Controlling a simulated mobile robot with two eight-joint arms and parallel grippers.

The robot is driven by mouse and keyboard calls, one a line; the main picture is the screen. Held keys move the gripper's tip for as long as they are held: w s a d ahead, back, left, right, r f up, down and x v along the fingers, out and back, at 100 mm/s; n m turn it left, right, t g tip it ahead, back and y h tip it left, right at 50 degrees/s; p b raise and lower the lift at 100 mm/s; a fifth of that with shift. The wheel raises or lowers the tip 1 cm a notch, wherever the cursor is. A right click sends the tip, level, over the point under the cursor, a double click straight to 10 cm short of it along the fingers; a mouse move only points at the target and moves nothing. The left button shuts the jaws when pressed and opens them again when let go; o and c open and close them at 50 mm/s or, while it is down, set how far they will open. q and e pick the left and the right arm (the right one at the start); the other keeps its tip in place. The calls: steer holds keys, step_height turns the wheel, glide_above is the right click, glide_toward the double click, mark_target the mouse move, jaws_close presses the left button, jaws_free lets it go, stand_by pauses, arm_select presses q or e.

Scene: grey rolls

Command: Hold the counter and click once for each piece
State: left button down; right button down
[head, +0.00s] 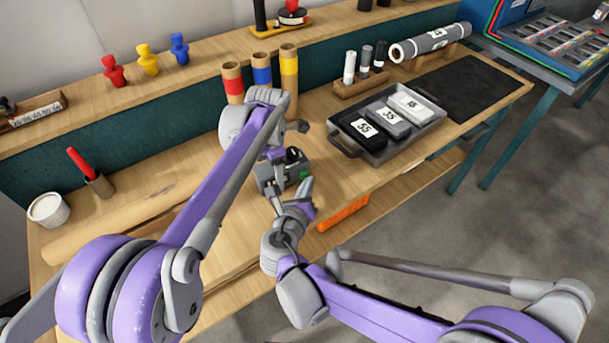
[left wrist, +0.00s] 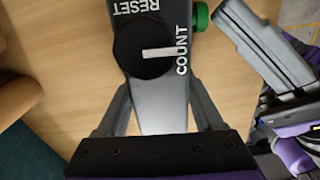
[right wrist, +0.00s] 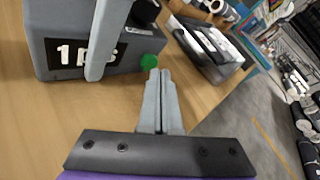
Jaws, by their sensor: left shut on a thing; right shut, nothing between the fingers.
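The counter (head: 268,176) is a grey box on the wooden bench, with a black dial, RESET and COUNT labels in the left wrist view (left wrist: 155,95), and a green button (right wrist: 151,61) on its side. My left gripper (head: 277,162) is shut on the counter's body; its fingers lie on either side of it. In the right wrist view a left finger hides part of the counter's number display (right wrist: 72,52). My right gripper (right wrist: 160,74) is shut and empty, its fingertips just beside the green button; I cannot tell whether they touch.
A grey tray (head: 376,158) holds three blocks, black, grey and pale, with number labels. Behind it, small rolls (head: 365,60) stand in a wooden holder. A white cup (head: 48,210) and a red-handled tool (head: 80,163) stand at left.

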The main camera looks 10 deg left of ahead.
steer(key=shift+w+a, duration=0.25)
steer(key=shift+w, duration=0.15)
stand_by(0.3)
steer(key=shift+s+d, duration=0.1)
steer(key=shift+s, duration=0.05)
steer(key=shift+s+d, duration=0.45)
steer(key=shift+s, duration=0.25)
steer(key=shift+s+d, duration=0.7)
steer(key=shift+s, duration=0.35)
steer(key=shift+s+d, duration=0.7)
steer(key=shift+s, duration=0.3)
stand_by(1.2)
steer(key=s+d, duration=0.2)
steer(key=s, duration=0.1)
stand_by(0.3)
